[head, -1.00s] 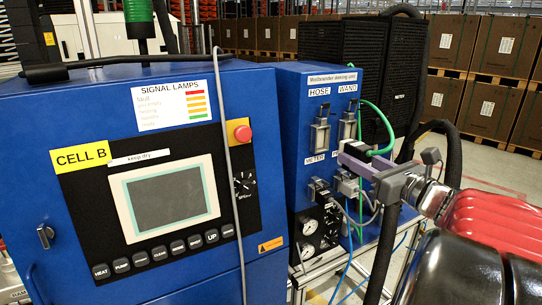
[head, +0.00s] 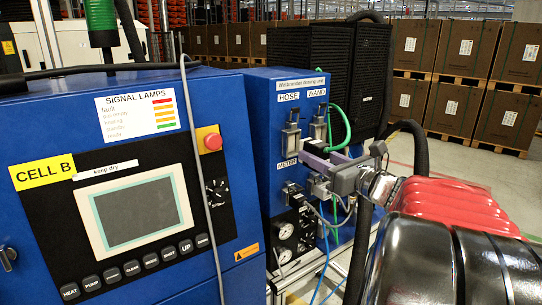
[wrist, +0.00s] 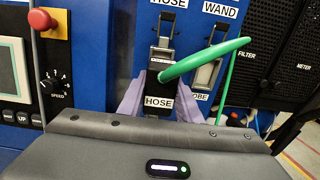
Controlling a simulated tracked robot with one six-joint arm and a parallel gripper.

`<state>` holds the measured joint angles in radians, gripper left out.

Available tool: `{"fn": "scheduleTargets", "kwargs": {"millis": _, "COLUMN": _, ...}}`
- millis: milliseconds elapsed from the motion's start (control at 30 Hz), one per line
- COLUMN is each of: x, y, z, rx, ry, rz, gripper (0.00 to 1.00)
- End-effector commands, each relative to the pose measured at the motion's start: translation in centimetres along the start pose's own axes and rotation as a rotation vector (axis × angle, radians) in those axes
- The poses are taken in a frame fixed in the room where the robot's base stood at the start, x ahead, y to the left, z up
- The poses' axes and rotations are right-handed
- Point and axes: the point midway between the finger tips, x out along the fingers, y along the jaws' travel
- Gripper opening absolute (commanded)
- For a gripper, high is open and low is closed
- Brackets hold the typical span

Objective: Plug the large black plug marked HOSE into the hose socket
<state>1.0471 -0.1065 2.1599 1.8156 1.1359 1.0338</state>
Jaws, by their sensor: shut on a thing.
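The large black plug marked HOSE (wrist: 154,62) is between the purple fingers of my gripper (wrist: 157,100), which are shut on it. Its white HOSE label faces the wrist camera, and a thick green hose runs from it up to the right. The grey-framed hose socket (wrist: 167,28) shows just above the plug in the wrist view, under the HOSE sign. In the head view the hose socket (head: 291,138) is on the blue unit's front, with my gripper (head: 306,155) just below and right of it. The plug is mostly hidden there. I cannot tell whether plug and socket touch.
The wand socket (wrist: 208,72) is right of the hose socket, partly behind the green hose. Lower sockets and gauges (head: 284,232) sit below my gripper. The blue Cell B cabinet (head: 247,203) stands on the left. A thick black hose (head: 362,250) hangs near my arm.

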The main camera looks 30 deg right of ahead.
Motion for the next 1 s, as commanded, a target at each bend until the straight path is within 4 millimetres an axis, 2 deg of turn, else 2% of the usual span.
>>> {"fn": "scheduleTargets", "kwargs": {"millis": 500, "x": 0.88, "y": 0.07, "z": 0.13, "rx": 0.0, "ry": -0.001, "rz": 0.002, "gripper": 0.04}}
{"fn": "scheduleTargets", "kwargs": {"millis": 1000, "x": 0.93, "y": 0.07, "z": 0.14, "rx": 0.0, "ry": -0.001, "rz": 0.001, "gripper": 0.04}}
